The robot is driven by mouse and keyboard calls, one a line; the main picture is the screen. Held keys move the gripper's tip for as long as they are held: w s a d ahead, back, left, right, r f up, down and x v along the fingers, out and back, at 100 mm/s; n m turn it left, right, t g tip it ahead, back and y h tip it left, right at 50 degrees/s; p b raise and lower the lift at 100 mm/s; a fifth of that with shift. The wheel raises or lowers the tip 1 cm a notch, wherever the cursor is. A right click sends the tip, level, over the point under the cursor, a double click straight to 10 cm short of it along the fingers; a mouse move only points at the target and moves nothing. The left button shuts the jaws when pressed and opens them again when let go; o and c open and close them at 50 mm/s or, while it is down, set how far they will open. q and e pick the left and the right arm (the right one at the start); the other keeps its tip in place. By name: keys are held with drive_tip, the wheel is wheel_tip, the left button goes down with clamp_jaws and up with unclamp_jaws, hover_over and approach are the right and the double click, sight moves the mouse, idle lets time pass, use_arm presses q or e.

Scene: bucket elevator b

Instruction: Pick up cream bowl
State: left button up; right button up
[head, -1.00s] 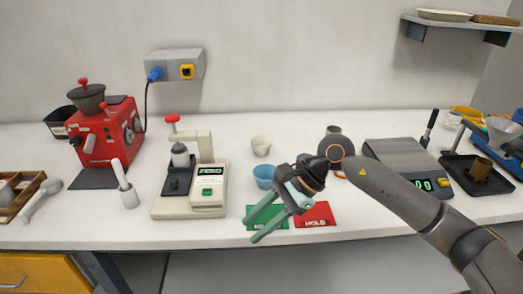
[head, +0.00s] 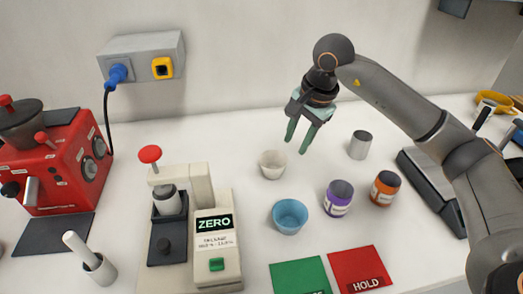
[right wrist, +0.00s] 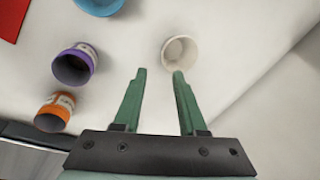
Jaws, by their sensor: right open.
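The cream bowl (head: 272,164) is a small off-white cup standing upright on the white bench, behind the blue bowl (head: 290,216). It also shows in the right wrist view (right wrist: 181,54), just beyond the fingertips. My right gripper (head: 296,146) is open and empty, with green fingers pointing down. It hangs above and a little right of the cream bowl in the head view, and nothing lies between the fingers. In the right wrist view its fingertips (right wrist: 159,71) sit apart from the bowl, mostly left of it. My left gripper is out of view.
A purple jar (head: 338,198), an orange jar (head: 384,188) and a grey cylinder (head: 360,145) stand to the right. Green (head: 300,277) and red (head: 358,270) cards lie at the front. The wall is close behind.

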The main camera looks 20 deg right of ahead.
sight(283, 167)
drive_tip(key=x, duration=0.6)
drive_tip(key=shift+w+a+f, duration=0.1)
drive_tip(key=shift+w+f, duration=0.15)
drive_tip(key=shift+f, duration=0.05)
drive_tip(key=shift+p+x, duration=0.65)
drive_tip(key=shift+x, duration=2.25)
drive_tip(key=shift+w+r, duration=0.1)
clamp_jaws()
drive_tip(key=shift+a, duration=0.1)
